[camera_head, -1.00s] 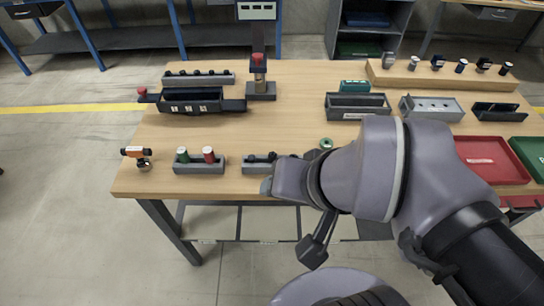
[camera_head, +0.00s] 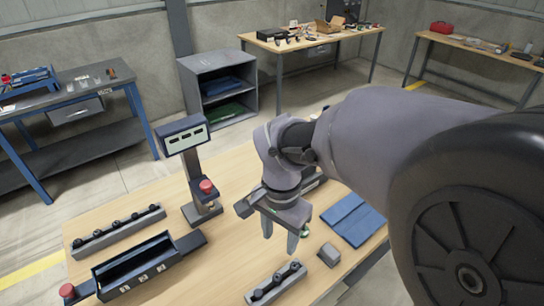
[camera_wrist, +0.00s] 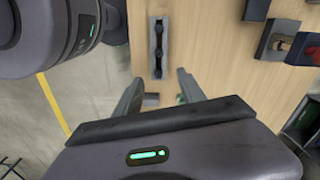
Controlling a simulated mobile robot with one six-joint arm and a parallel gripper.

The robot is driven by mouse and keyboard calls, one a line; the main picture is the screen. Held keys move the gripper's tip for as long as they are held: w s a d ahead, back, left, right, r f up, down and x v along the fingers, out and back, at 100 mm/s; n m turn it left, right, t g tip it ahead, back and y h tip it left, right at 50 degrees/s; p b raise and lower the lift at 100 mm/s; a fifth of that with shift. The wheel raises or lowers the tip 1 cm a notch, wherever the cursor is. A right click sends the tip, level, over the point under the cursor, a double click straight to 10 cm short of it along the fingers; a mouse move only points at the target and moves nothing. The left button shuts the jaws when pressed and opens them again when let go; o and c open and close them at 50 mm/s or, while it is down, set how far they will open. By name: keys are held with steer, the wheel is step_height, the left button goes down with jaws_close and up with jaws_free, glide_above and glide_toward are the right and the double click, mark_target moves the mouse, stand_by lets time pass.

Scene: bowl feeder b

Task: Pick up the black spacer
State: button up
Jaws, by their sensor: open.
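A grey holder (camera_head: 277,285) with small black parts in it stands at the bottom of the head view, near the table's edge. I cannot tell which black part is the spacer. A grey holder with black parts (camera_wrist: 157,45) also shows in the wrist view, beyond the fingertips and roughly in line with the gap between them. My gripper (camera_head: 280,238) is open, points down and is apart from the holder, above and behind it in the head view. In the wrist view my gripper's fingers (camera_wrist: 160,90) are spread with nothing held between them.
A small grey block (camera_head: 328,255) and a blue folded sheet (camera_head: 352,218) lie right of the holder. A post with a display and red button (camera_head: 203,190), a black tray (camera_head: 132,266) and another grey holder (camera_head: 118,232) stand left. Bare wood (camera_head: 215,262) lies between.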

steer(key=b, duration=0.5)
glide_above(278, 276)
steer(key=f, duration=1.1)
steer(key=shift+w+d+f, duration=0.15)
steer(key=shift+d+f, duration=0.05)
steer(key=f+b, duration=0.1)
steer(key=f, duration=0.2)
steer(key=f+b, duration=0.1)
steer(key=f, duration=0.1)
steer(key=shift+a+f, duration=0.2)
steer(key=shift+f, duration=0.2)
steer(key=shift+r, duration=0.15)
jaws_close()
